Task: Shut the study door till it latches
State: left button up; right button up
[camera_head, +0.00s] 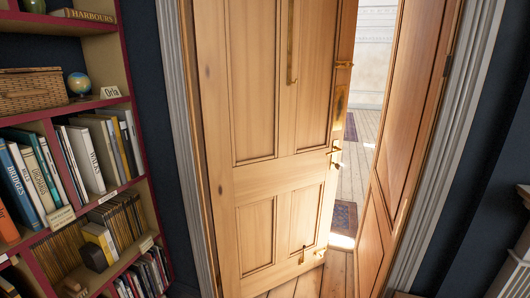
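The study door is a light wooden panelled door (265,155) in the middle of the view. It stands ajar, with a gap between its right edge and a wooden panel (410,130) on the right, which looks like a second leaf. A brass lever handle (335,151) is near the door's right edge, and a long brass pull (291,45) is higher up. A small brass bolt (304,254) sits low on the door. Neither of my grippers is in view.
A red-edged bookshelf (45,118) full of books, with a wicker basket (33,90) and small globe (79,83), stands at the left. Through the gap show a wooden floor and a rug (344,220).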

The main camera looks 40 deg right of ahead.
aim_at(273, 93)
jog(key=i+z, duration=0.45)
jog(key=i+j+z, duration=0.1)
jog(key=i+z, duration=0.15)
jog(key=z, duration=0.15)
jog(key=i+j+z, duration=0.2)
jog(key=z, duration=0.25)
jog(key=i, duration=0.1)
